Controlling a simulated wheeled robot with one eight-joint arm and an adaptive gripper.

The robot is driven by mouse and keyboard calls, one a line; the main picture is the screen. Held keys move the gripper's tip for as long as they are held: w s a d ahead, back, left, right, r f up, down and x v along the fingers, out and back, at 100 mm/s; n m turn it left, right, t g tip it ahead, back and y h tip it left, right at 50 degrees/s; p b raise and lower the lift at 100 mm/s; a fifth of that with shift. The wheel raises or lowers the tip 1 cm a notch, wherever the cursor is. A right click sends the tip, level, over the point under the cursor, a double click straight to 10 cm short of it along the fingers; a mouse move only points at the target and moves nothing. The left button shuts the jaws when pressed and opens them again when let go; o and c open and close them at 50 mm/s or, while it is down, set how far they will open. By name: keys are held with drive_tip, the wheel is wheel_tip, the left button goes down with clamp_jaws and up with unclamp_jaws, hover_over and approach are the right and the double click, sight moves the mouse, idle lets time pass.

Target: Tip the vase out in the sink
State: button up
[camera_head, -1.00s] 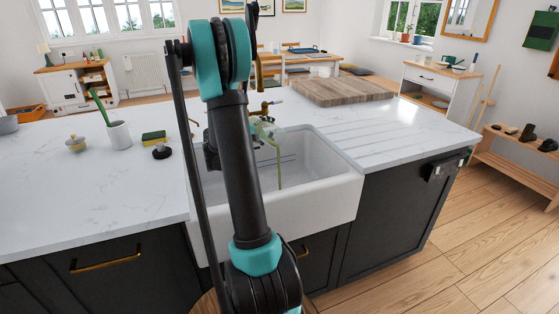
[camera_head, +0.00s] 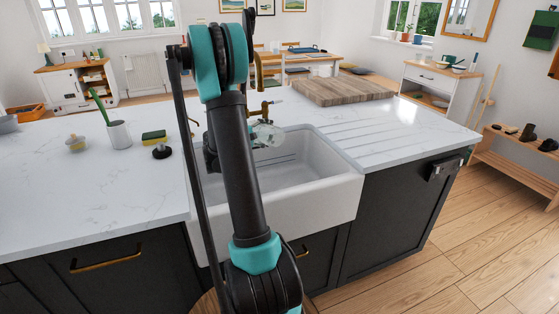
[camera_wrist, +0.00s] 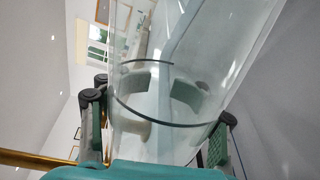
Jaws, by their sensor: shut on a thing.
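The clear glass vase (camera_head: 268,133) is tipped over the white sink (camera_head: 335,202) in the head view, mostly behind my arm. No liquid shows coming from it. In the wrist view the vase (camera_wrist: 185,50) fills the middle, and its glass looks clear with no green liquid visible. My gripper (camera_wrist: 160,140) has its fingers on both sides of the vase and is shut on it. In the head view the gripper is largely hidden behind my arm.
A brass tap (camera_head: 262,108) stands behind the sink, close to the vase. A wooden board (camera_head: 343,90) lies at the back right. A white pot with a brush (camera_head: 119,134), a sponge (camera_head: 154,137) and a small lidded jar (camera_head: 76,143) stand left. The ribbed drainer on the right is clear.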

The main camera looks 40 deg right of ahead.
wheel_tip(320, 180, down, 10)
drive_tip(key=w+n+g+h+b, duration=0.1)
drive_tip(key=w+n+b, duration=0.1)
drive_tip(key=n, duration=1.2)
drive_tip(key=shift+w, duration=0.15)
